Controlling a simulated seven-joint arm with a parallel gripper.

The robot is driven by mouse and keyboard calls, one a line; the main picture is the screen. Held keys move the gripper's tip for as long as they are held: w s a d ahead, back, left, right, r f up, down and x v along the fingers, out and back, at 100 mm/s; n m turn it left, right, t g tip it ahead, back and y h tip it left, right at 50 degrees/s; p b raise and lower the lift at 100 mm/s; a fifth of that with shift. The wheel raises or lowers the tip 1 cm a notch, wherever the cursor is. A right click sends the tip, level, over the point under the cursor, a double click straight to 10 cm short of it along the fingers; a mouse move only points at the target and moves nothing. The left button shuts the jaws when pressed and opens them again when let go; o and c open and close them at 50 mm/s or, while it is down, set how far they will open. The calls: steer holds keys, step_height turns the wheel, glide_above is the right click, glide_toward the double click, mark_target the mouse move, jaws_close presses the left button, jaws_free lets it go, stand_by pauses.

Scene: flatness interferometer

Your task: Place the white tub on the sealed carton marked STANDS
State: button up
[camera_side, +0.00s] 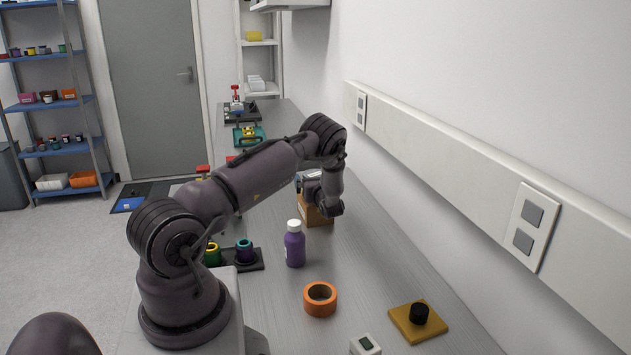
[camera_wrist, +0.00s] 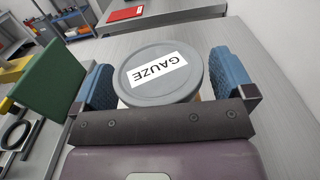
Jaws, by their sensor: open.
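In the wrist view a round tub with a grey lid (camera_wrist: 160,72) labelled GAUZE lies between the two blue fingers of my gripper (camera_wrist: 163,66). The lid hides its wall, so I cannot tell if this is the white tub. My gripper is open, with a finger on each side of the lid; whether they touch it is unclear. In the side view my gripper (camera_side: 314,186) is over a brown carton (camera_side: 319,214), and my arm hides most of what is there. No STANDS marking is readable.
A purple bottle (camera_side: 294,246) with a white cap stands nearer the camera. An orange ring (camera_side: 320,299) and a yellow plate (camera_side: 418,322) with a black knob lie in front. A green panel (camera_wrist: 45,72) rises left of my gripper. The bench right of the carton is clear.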

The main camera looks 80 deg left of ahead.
steer(key=shift+r, duration=0.2)
steer(key=d, duration=1.2)
steer(key=s+d+r+n+g+h, duration=0.35)
steer(key=d+r+n+h, duration=0.25)
steer(key=d+r+n, duration=0.7)
steer(key=s+d+r+n+t+h, duration=0.1)
steer(key=s+d+r+t+h, duration=0.2)
steer(key=d, duration=0.5)
steer(key=s+d+r+n+t+h, duration=0.2)
steer(key=d+r+t+h, duration=0.1)
steer(key=d, duration=0.6)
steer(key=s+d+r+n+t+h, duration=0.2)
steer(key=d+r+h, duration=0.3)
steer(key=d, duration=0.3)
steer(key=shift+s+d+r+t+h, duration=0.25)
steer(key=shift+s+t+h, duration=0.3)
steer(key=shift+s, duration=0.3)
